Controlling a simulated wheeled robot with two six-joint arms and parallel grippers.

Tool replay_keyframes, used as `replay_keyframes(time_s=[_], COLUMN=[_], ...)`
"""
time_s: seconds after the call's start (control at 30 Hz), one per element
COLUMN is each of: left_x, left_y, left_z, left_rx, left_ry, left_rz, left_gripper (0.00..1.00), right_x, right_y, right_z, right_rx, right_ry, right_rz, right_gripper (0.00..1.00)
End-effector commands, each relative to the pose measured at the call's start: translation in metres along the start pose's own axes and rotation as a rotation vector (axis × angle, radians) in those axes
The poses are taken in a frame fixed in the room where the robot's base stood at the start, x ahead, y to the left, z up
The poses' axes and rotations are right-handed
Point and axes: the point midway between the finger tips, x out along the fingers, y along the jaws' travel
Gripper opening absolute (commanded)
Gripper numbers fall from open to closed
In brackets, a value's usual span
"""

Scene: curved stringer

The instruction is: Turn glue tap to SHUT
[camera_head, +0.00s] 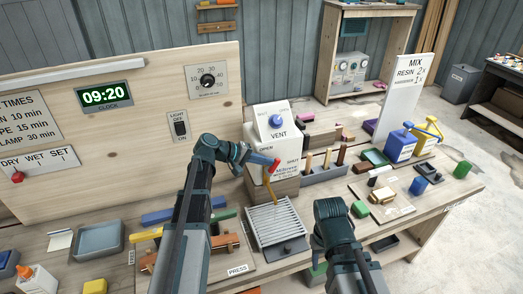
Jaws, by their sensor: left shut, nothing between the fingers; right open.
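The glue tap shows as a small red lever (277,165) on the front of a white container (270,128) marked VENT, with a blue knob on top. OPEN is printed above the lever and SHUT to its right. A thin orange strand (269,188) hangs below the tap toward a ribbed tray (274,222). My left gripper (248,157) is shut and empty, just left of the red lever; I cannot tell if it touches. My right gripper (331,208) is open, over the bench front right of the tray, its fingers mostly hidden by the wrist.
A wooden panel (130,160) with clock, dial and light switch stands at the left. A rack of wooden-handled tools (325,173) is right of the container. Blue (401,147) and yellow (427,138) bottles stand farther right. Small blocks and trays crowd the bench.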

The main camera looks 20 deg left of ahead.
Motion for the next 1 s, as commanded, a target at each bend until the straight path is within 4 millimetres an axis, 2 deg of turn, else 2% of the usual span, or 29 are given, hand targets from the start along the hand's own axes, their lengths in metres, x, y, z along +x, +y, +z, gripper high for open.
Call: replay_keyframes(time_s=[0.03, 0.4, 0.7, 1.0], left_x=[-0.002, 0.021, 0.040, 0.052], left_y=[0.013, 0.021, 0.020, 0.017], left_z=[-0.001, -0.001, -0.002, -0.002], left_rx=[0.001, 0.003, 0.002, 0.001], left_ry=[-0.002, -0.003, -0.002, -0.001], left_rz=[-0.044, -0.395, -0.658, -0.842], left_gripper=[0.00, 0.00, 0.00, 0.00], right_x=[-0.020, -0.072, -0.090, -0.093], right_y=[0.002, 0.007, 0.008, 0.009], right_z=[0.001, 0.004, 0.005, 0.005], right_rx=[0.000, 0.007, 0.012, 0.014], right_ry=[0.000, 0.000, 0.000, 0.000], right_rz=[0.000, -0.002, -0.003, -0.003], right_gripper=[0.50, 0.50, 0.50, 0.50])
